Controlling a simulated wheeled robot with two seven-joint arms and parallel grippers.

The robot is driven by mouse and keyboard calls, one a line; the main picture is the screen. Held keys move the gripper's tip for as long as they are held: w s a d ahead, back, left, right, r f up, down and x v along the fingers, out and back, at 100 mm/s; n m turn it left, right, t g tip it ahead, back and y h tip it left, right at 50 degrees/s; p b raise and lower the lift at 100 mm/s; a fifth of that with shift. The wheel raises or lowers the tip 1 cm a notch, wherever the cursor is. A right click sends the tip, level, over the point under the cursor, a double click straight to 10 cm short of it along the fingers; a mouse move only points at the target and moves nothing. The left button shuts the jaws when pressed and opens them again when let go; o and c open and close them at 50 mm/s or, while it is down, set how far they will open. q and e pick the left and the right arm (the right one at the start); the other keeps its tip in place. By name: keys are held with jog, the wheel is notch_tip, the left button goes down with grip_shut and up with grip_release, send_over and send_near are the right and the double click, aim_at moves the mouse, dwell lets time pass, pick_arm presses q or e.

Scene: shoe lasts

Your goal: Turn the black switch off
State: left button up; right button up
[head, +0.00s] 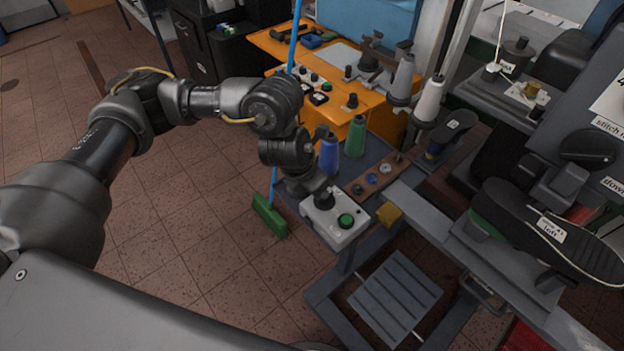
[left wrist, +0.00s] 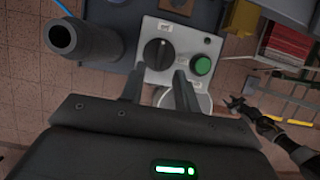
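The black switch (left wrist: 158,51) is a round rotary knob on a light grey control box (left wrist: 187,29), beside a green button (left wrist: 202,65). My left gripper (left wrist: 158,75) is open in the left wrist view. Its two fingers reach over the box's near part, one on each side of the knob's lower edge, with nothing seen between them. In the head view, the left gripper (head: 322,192) points down at the control box (head: 340,236) and largely hides the knob; the green button (head: 345,220) shows beside it. A small, dark claw-like shape, seemingly my right gripper (left wrist: 238,106), shows in the left wrist view; its finger state is unclear.
A black shoe (head: 545,235) is further right. Open floor lies to the left, with a green broom (head: 269,216).

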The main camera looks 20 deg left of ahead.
pick_arm(q)
jog(key=shift+v, duration=2.35)
